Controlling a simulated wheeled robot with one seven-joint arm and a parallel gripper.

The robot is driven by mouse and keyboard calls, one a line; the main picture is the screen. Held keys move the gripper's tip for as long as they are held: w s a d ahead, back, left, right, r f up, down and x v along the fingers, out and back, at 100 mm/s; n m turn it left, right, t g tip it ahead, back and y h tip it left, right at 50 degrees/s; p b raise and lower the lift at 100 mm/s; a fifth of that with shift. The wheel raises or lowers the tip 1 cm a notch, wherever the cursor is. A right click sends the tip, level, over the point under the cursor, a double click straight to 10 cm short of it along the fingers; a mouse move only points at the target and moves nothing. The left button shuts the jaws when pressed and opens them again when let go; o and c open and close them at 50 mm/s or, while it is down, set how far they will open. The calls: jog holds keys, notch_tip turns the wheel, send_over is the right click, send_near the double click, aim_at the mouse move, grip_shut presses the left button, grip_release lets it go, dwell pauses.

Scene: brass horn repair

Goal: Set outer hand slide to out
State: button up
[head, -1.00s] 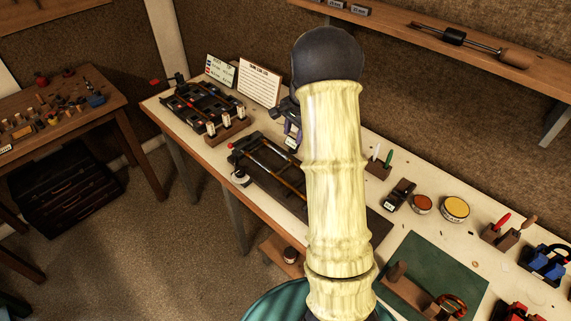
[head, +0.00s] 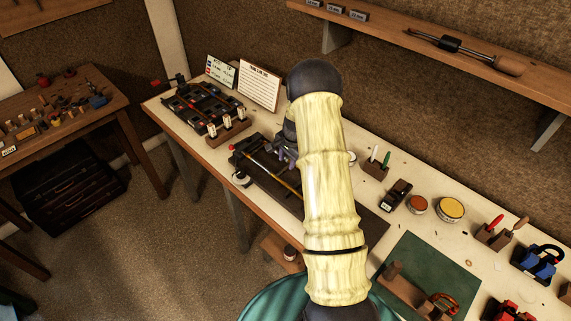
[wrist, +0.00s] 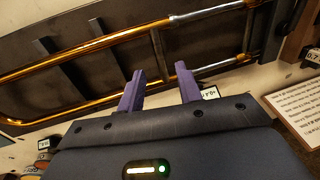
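The hand slide (head: 262,159) lies on a dark board (head: 372,232) on the bench, partly hidden by my arm in the head view. In the wrist view, its gold outer slide (wrist: 95,45) has two long tubes, a bend at the left and a cross brace (wrist: 157,47). Silver tube (wrist: 205,12) shows at its right end. My gripper (wrist: 159,72) is open with two purple fingers spread apart. They overlap the nearer tube in the picture, one on each side of the brace's line. Nothing shows held; whether they touch the tube cannot be told.
A small white label (wrist: 210,92) stands beside the right finger. A printed card (wrist: 300,108) is at the right in the wrist view. A black rack (head: 195,105) and a wooden block with pale pieces (head: 230,130) stand left of the slide. A green mat (head: 425,270) lies at the right.

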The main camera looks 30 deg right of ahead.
aim_at(285, 169)
jog(key=shift+w+a+f+p, duration=0.1)
jog(key=shift+w+f+p, duration=0.1)
jog(key=shift+f, duration=0.55)
jog(key=shift+w+f+p, duration=0.1)
jog(key=shift+f+p, duration=0.1)
jog(key=shift+f, duration=0.5)
jog(key=shift+w+a+f+p, duration=0.1)
jog(key=shift+f+p, duration=0.1)
jog(key=shift+f, duration=0.55)
grip_shut()
